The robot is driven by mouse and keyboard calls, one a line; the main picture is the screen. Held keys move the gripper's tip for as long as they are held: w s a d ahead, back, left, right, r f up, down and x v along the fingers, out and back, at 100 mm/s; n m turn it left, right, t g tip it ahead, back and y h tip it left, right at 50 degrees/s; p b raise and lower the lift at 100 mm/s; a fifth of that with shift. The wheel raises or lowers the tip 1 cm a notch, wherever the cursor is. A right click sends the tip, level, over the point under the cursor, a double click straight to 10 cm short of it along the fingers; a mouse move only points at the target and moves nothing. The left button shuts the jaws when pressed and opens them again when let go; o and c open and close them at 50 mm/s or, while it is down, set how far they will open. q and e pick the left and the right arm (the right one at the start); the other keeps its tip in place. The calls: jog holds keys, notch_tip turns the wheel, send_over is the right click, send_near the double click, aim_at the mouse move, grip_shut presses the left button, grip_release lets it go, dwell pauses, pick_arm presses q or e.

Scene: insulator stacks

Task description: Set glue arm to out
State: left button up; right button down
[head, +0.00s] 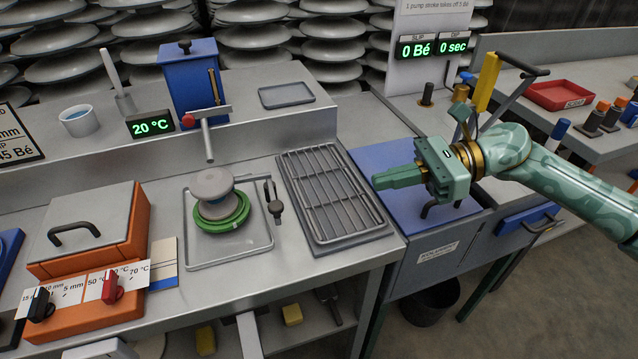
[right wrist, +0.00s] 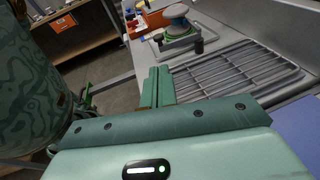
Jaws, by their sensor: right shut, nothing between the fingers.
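The blue glue tank (head: 190,78) stands on the back ledge. In front of it is what looks like the glue arm (head: 207,112), a grey bar with a red knob at its left end and a tube pointing down. The tube hangs near the grey insulator stack (head: 212,184), which sits on a green ring; whether it is directly above cannot be told. The stack also shows in the right wrist view (right wrist: 175,22). My right gripper (head: 376,181) is shut and empty, above the blue surface right of the rack; its fingers show in the right wrist view (right wrist: 157,87). My left gripper is not in view.
A wire rack (head: 330,192) lies between the stack and my right gripper. An orange box (head: 95,230) with a lid stands at the left. A green "20 °C" display (head: 151,122) stands left of the tank. A yellow lever (head: 487,82) rises behind my right arm.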

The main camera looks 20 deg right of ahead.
jog(key=shift+a, duration=0.45)
jog(key=b+x, duration=0.2)
jog(key=x, duration=1)
jog(key=shift+a+f, duration=0.1)
jog(key=shift+a, duration=0.2)
jog(key=shift+w+a, duration=0.15)
jog(key=shift+a, duration=0.25)
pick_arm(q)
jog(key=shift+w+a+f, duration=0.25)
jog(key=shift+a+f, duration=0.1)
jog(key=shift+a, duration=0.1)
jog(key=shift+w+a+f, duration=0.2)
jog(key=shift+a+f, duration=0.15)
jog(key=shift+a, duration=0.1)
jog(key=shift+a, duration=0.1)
